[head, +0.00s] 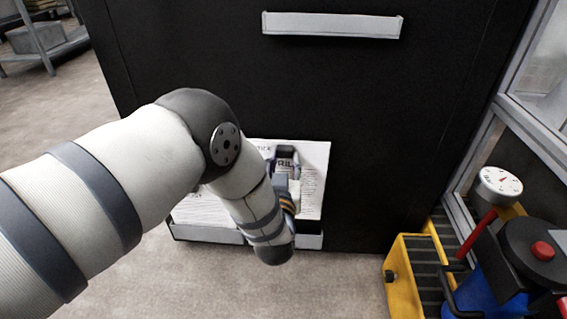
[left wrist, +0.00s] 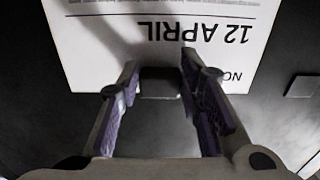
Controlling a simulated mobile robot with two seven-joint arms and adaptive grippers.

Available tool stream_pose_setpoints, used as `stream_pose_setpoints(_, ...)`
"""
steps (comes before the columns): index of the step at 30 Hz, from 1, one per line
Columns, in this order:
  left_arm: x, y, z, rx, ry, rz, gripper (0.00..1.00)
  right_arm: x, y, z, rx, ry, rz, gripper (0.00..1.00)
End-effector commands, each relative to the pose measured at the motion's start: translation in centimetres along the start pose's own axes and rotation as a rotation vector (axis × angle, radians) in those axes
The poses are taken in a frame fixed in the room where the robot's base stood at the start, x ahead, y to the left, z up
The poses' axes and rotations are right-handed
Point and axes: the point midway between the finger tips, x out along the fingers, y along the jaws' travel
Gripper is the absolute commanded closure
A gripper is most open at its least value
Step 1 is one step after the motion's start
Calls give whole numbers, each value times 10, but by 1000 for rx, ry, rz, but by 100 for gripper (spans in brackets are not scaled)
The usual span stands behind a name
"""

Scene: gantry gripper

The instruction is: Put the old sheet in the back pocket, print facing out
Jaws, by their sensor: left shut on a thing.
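A white sheet (head: 313,165) hangs against the black panel at the lower pocket (head: 308,241), its print facing out. In the left wrist view the sheet (left wrist: 165,12) shows "12 APRIL" upside down. A second printed sheet (head: 200,210) shows at the pocket's left, partly hidden by my arm. My right gripper is not in view.
A grey-white upper pocket or ledge (head: 332,25) is fixed higher on the black panel (head: 380,110) and looks empty. At the right stand a yellow crate (head: 405,270), a dial gauge (head: 497,184) and a metal frame. Carpet in front is clear.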

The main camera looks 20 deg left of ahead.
Motion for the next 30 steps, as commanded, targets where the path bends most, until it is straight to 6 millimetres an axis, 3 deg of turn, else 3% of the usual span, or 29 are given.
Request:
stream_pose_setpoints(1, 0, 0, -4, -2, 3, 0, 100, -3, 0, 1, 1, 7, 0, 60)
stream_pose_setpoints(16, 0, -1, 55, -1, -1, 0, 100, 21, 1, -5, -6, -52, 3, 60)
stream_pose_setpoints(30, 0, -1, 56, -2, 2, 1, 100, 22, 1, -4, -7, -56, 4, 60)
